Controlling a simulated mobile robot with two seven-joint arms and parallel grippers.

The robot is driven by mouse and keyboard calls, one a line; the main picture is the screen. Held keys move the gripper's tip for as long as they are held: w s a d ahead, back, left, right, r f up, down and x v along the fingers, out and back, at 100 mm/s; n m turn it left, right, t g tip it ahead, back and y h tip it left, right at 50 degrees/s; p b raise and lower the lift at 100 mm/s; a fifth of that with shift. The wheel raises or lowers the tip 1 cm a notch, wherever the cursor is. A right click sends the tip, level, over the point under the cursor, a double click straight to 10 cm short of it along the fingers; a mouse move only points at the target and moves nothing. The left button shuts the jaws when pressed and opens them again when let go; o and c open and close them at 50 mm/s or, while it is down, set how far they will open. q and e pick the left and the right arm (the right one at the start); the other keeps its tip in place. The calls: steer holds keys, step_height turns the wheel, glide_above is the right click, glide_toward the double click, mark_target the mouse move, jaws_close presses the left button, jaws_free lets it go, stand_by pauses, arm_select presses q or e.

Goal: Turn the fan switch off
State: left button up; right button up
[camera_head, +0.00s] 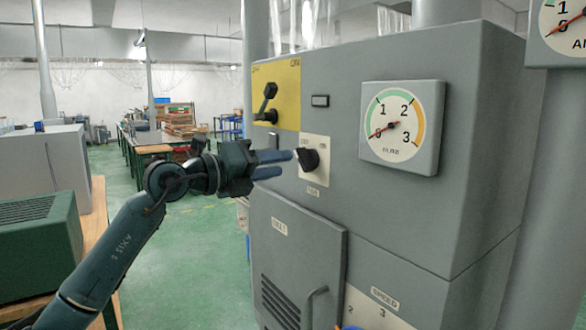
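The fan switch (309,160) is a black rotary knob on a pale plate (323,172) on the front of a grey cabinet. A small label, which seems to read FAN, sits under it. The knob's pointer is tilted toward the upper left. My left gripper (285,163) comes in from the left, with its two blue fingers parted and pointing at the knob. In the picture the fingertips end just left of the knob; I cannot tell whether they touch it. My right gripper does not show.
The cabinet (410,220) carries a yellow panel with a black lever (268,105) above the switch. A round gauge (402,127) is to its right. A door (296,260) with a handle is below. A green box (38,245) rests on a wooden bench at left.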

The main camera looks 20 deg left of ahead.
arm_select(q)
steer(key=b+v, duration=0.1)
steer(key=v, duration=0.6)
steer(key=shift+b, duration=0.35)
steer(key=shift+s, duration=0.15)
